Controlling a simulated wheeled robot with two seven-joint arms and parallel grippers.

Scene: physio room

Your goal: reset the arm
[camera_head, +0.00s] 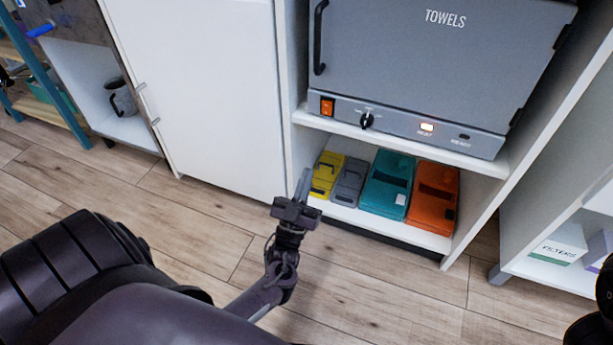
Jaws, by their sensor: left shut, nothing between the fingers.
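My left gripper (304,184) is in the middle of the head view, over the wood floor, at the end of my dark arm. Its fingers are together and hold nothing. The fingertips appear in front of the left edge of the low shelf, close to a yellow box in the picture; I cannot tell the gap in depth. My right gripper is not in view; only a dark piece shows at the lower right edge.
A grey towel warmer (430,60) with a lit light sits on the cabinet shelf. Below it stand yellow (326,174), grey (349,182), teal (386,186) and orange (433,196) boxes. A white door (205,90) is left, a filters box (560,246) right. The floor (370,290) is clear.

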